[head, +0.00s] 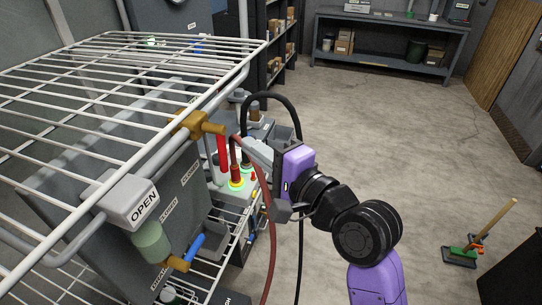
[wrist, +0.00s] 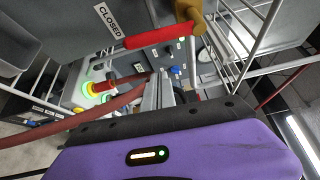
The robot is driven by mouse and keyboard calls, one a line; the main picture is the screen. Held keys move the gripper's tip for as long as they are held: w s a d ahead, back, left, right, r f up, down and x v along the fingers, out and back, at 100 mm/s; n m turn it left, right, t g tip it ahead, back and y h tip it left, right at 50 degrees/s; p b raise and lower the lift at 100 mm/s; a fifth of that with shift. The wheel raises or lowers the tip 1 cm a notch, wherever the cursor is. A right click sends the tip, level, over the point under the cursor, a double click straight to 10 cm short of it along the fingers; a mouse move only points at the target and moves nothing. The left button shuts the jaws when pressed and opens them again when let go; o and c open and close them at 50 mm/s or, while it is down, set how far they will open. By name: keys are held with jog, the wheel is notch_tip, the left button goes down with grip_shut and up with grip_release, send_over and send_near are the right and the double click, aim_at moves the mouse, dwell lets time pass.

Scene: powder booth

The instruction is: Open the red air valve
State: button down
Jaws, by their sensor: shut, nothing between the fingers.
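The red air valve has a brass body (head: 200,124) on a grey pipe, and it also shows in the wrist view (wrist: 187,12). Its red handle (head: 222,153) hangs down from the body, crosswise to the pipe. In the wrist view the red handle (wrist: 155,36) points left, its free end near a CLOSED label (wrist: 107,18). My gripper (head: 253,148) is just right of the handle in the head view. Its fingers (wrist: 160,95) are shut and empty, and appear below the handle in the wrist view, apart from it. An OPEN label (head: 143,205) is on a grey block further along the pipe.
A white wire shelf (head: 110,75) overhangs the pipe. A red hose (head: 268,225) hangs beside my gripper. A lit red button (head: 236,180) stands on a panel below. A blue-handled valve (head: 192,250) is lower left. Open floor (head: 400,130) lies to the right.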

jog(key=shift+s+a+r+p, duration=0.1)
jog(key=shift+s+a+p, duration=0.5)
jog(key=shift+s+a, duration=0.8)
